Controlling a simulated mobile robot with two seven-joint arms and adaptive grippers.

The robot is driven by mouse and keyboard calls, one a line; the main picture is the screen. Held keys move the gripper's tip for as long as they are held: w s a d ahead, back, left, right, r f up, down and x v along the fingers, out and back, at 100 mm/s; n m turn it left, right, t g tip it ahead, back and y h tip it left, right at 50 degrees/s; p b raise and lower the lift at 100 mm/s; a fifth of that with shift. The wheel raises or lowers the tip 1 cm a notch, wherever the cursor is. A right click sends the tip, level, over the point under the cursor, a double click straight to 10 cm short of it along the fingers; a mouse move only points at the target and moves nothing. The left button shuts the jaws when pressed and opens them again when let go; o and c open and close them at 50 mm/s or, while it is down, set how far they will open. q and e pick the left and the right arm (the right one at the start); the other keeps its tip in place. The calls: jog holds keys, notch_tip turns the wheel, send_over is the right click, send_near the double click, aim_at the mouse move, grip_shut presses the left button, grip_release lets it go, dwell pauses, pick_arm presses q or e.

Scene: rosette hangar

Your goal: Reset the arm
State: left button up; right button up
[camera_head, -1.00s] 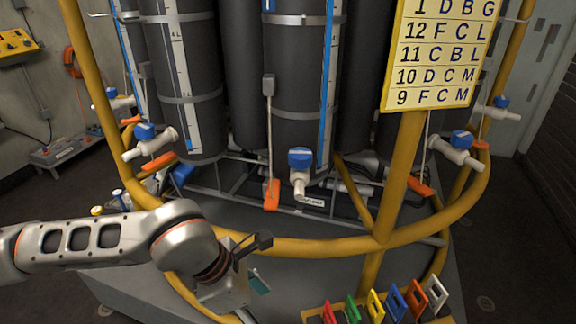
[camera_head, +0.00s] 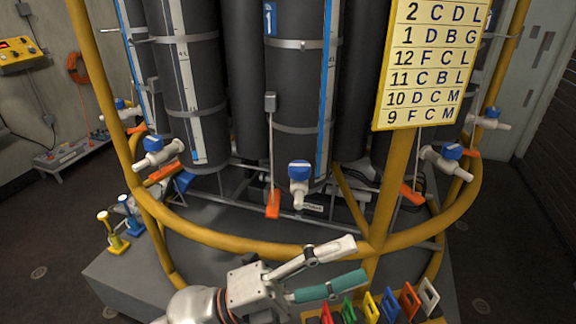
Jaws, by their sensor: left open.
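My left gripper (camera_head: 350,263) is low in the middle of the head view, in front of the yellow ring rail (camera_head: 235,242). Its fingers point right and stand apart, one with a white covering and one with a teal covering. It is open, with nothing between the fingers. My left arm's grey wrist shows at the bottom edge; the rest of that arm is out of view. My right gripper is not in view.
Several coloured frames, including a white one (camera_head: 428,296), stand on a yellow holder just right of and below the gripper. Dark cylinders (camera_head: 297,95) with blue-handled valves stand behind the rail. A yellow lettered board (camera_head: 430,65) hangs at upper right.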

pick_arm(q)
jog(key=w+a+f+n+t+y+p, duration=0.1)
jog(key=w+a+f+n+t+y, duration=0.55)
jog(key=n, duration=0.45)
jog(key=w+a+f+n+t+y+p, duration=0.1)
jog(key=w+a+f+n+t+y, duration=0.2)
jog(key=a+f+n+t+y, duration=0.55)
jog(key=s+a+f+n+g+y, duration=0.2)
jog(key=s+a+f+n, duration=0.3)
jog(key=f, duration=0.7)
jog(key=s+a+f+n+g+y, duration=0.2)
jog(key=s+a+f+n+g, duration=0.3)
jog(key=s+a+f, duration=0.3)
notch_tip(320, 180, down, 4)
jog(key=shift+s+a+r+n+g+p, duration=0.1)
jog(key=shift+s+a+n+g+p, duration=0.2)
jog(key=shift+s+n+p, duration=0.3)
jog(key=shift+s, duration=0.1)
